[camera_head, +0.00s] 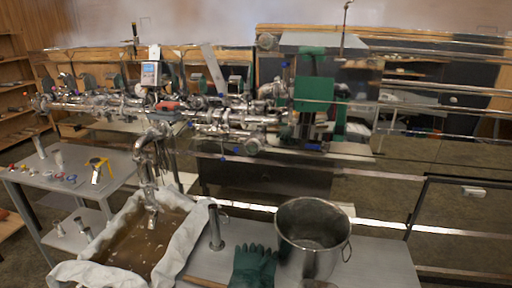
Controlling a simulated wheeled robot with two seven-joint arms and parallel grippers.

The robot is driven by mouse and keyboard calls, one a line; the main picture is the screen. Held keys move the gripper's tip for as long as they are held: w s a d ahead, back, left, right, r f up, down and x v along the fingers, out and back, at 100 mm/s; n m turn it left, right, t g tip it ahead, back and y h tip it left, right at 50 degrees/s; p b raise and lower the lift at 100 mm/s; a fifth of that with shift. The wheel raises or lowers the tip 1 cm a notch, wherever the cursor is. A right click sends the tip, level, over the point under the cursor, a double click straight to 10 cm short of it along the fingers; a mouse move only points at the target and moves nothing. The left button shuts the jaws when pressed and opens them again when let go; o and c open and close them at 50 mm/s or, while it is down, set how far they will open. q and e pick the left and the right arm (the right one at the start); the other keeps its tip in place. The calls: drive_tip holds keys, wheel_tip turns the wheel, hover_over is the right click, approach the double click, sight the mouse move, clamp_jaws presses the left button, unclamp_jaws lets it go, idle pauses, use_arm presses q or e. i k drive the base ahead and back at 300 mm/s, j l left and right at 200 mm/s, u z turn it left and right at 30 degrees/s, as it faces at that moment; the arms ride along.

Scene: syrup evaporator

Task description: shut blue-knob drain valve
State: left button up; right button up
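Chrome pipes and valves (225,122) run along the front of the evaporator at the middle and left. Another blue spot (312,146) is on the right below the green box. They are too small to tell which is the drain valve's knob or how it is turned. A chrome spout (148,175) drops from the pipework into a cloth-lined tub (190,228) of brown liquid. Neither of my grippers is in view.
A steel bucket (312,250) stands on the front table (385,262), with a dark green glove (253,268) and an upright metal cylinder (215,228) to its left. A grey side table (65,166) with small items is at left. Metal rails (440,225) cross the right.

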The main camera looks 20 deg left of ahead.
sight(242, 139)
drive_tip(key=i+j, duration=0.1)
drive_tip(key=j, duration=0.4)
drive_tip(key=j+u, duration=0.1)
drive_tip(key=j, duration=0.45)
drive_tip(key=i+j, duration=0.15)
drive_tip(key=j, duration=0.35)
